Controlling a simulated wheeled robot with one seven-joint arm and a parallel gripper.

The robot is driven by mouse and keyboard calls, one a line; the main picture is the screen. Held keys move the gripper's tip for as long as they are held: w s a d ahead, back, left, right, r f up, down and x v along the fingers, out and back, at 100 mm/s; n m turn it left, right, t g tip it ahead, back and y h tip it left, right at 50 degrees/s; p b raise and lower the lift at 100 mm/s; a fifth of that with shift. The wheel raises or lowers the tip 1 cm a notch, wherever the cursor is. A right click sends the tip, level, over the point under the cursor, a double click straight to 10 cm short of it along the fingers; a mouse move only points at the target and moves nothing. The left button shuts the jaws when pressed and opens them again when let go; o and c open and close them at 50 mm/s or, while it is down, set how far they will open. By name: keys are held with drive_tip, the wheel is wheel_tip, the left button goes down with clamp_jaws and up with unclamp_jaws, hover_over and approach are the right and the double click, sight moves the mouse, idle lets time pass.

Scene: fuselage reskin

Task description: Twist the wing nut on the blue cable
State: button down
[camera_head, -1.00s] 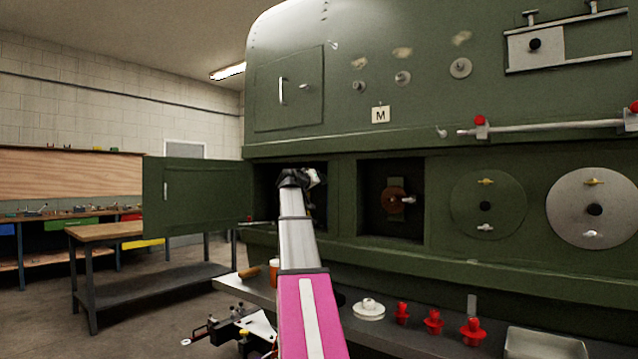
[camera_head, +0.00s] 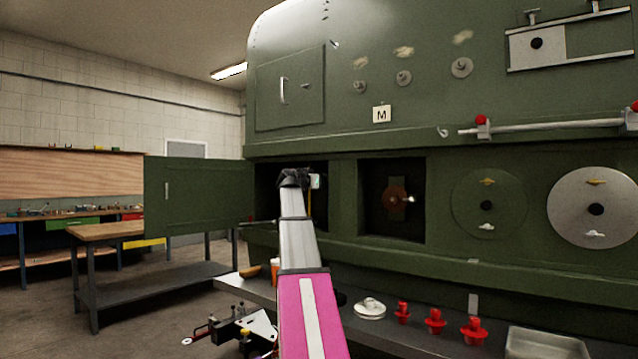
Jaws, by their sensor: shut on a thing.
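My gripper (camera_head: 298,179) is at the open left bay (camera_head: 265,181) in the green fuselage side, with my arm reaching up to it from below. Only its dark wrist end and a pale part at its right show clearly. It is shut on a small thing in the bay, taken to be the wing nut. The fingertips, the wing nut and the blue cable are hidden behind my wrist and in the bay's shadow, so I cannot tell how the nut sits.
The bay's green door (camera_head: 198,196) stands open to the left. A second open bay (camera_head: 372,213) holds a brown disc (camera_head: 394,198). Below, a ledge (camera_head: 385,335) carries a white round part (camera_head: 369,309), red parts (camera_head: 435,321) and a metal tray (camera_head: 548,344).

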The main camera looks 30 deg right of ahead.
drive_tip(key=shift+f, duration=0.1)
drive_tip(key=c, duration=1.3)
unclamp_jaws()
drive_tip(key=shift+s+a, duration=0.1)
drive_tip(key=shift+a, duration=0.05)
drive_tip(key=v, duration=1)
drive_tip(key=shift+a, duration=0.25)
drive_tip(key=shift+s+a, duration=0.1)
drive_tip(key=shift+s, duration=0.05)
